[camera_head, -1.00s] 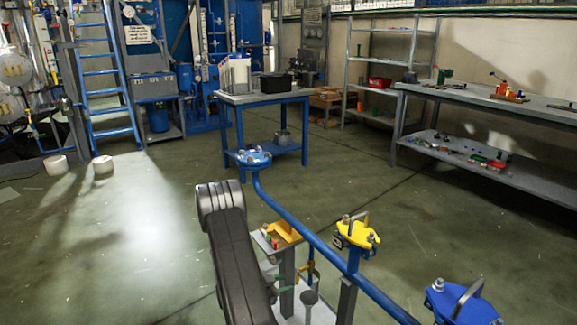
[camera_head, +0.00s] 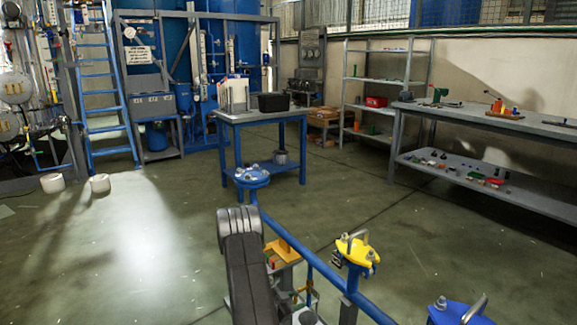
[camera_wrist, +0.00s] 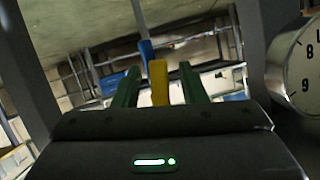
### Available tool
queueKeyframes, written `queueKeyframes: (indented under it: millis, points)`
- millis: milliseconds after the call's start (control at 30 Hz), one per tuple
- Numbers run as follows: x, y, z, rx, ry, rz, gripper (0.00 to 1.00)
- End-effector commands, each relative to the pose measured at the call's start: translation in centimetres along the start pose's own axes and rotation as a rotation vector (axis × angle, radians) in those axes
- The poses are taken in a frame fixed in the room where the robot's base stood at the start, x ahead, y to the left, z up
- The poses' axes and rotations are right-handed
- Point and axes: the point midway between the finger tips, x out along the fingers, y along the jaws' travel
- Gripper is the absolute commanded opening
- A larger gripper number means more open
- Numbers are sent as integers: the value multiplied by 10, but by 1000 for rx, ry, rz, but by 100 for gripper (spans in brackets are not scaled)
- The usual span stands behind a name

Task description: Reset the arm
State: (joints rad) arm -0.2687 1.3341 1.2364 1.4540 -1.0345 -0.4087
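My arm's dark link (camera_head: 245,262) rises from the bottom middle of the head view. My gripper is not clear there. In the wrist view my gripper (camera_wrist: 158,85) shows two green fingers standing apart. A yellow piece (camera_wrist: 158,82) appears between them with a visible gap on each side, so no grip on it shows. A blue piece (camera_wrist: 147,50) appears just beyond it. How far away these two pieces are I cannot tell.
A blue pipe (camera_head: 320,264) with a yellow valve (camera_head: 357,250) and blue valve (camera_head: 458,312) runs close right of my arm. Beyond stand a blue table (camera_head: 235,116), a workbench (camera_head: 455,115) and a ladder (camera_head: 103,90). Floor at left is mostly clear. A gauge (camera_wrist: 298,72) fills the wrist view's right edge.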

Motion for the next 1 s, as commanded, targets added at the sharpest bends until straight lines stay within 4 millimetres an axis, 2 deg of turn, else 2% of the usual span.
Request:
queueKeyframes:
  millis: [167,767,800,1000]
  points:
    - [-21,-1,-1,-13,-1,1,38]
    - [-140,-1,-1,-13,-2,0,38]
    - [-126,2,2,-11,0,8,38]
    - [-84,2,2,-9,0,7,38]
